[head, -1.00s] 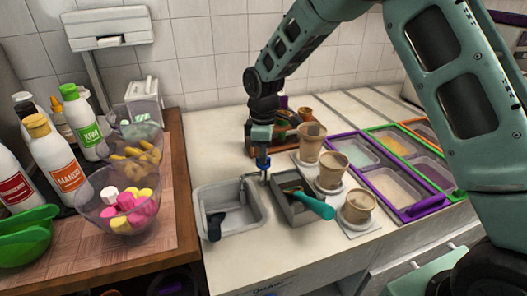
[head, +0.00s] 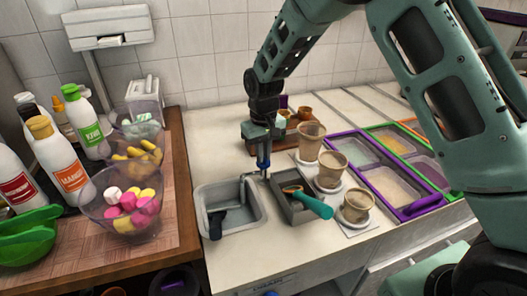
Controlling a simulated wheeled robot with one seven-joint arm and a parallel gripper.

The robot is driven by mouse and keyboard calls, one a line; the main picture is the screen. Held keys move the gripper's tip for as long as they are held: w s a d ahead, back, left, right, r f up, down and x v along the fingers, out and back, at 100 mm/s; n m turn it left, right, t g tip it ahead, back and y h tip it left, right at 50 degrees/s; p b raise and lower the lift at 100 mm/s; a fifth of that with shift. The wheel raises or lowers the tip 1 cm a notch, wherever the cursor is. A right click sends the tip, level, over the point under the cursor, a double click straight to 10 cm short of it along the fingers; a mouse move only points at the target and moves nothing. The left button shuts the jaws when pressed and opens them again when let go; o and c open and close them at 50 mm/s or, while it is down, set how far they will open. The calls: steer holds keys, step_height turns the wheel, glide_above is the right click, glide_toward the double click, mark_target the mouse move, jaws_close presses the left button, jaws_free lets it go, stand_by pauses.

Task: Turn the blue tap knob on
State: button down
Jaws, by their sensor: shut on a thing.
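The small metal tap (head: 248,176) stands at the back right corner of the grey sink (head: 204,204). My gripper (head: 263,166) points down at the tap and is shut on the blue tap knob (head: 263,160). The fingers hide much of the knob, so its exact angle cannot be told.
A grey bin (head: 291,211) with a teal-handled scoop (head: 315,206) sits right of the sink. Several cups, including one (head: 357,206), stand beyond it. Purple-rimmed topping trays (head: 401,215) lie further right. Bowls of sweets (head: 90,212) and bottles fill the wooden counter at left.

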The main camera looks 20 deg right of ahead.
steer(key=shift+w+r+m, duration=0.1)
steer(key=shift+m, duration=1)
steer(key=c, duration=1.5)
jaws_free()
steer(key=shift+o, duration=0.2)
step_height(320, 180, up, 17)
steer(key=b, duration=0.1)
steer(key=shift+r, duration=0.15)
